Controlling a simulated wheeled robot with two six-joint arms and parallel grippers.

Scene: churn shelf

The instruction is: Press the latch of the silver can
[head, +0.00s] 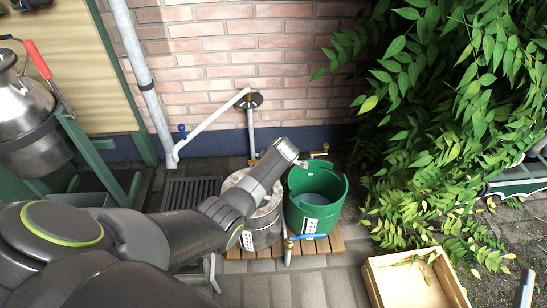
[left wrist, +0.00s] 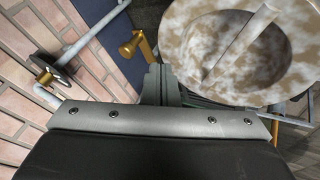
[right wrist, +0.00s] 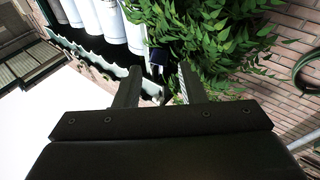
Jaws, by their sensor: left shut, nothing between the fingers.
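A shiny silver can (head: 22,105) stands at the left edge of the head view, partly cut off, with a red-handled lever beside it. A second, mottled silver-grey can (head: 262,222) stands on a wooden pallet at the middle, partly hidden by my left arm. No latch shows clearly. My right gripper (right wrist: 160,85) is open and empty, pointing toward foliage.
A green tub (head: 316,190) stands right of the mottled can. A blue-handled tap (head: 300,238) is in front of them. White pipes (head: 215,122) run along the brick wall. A wooden crate (head: 410,285) lies at the lower right; leafy branches (head: 450,110) crowd the right side.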

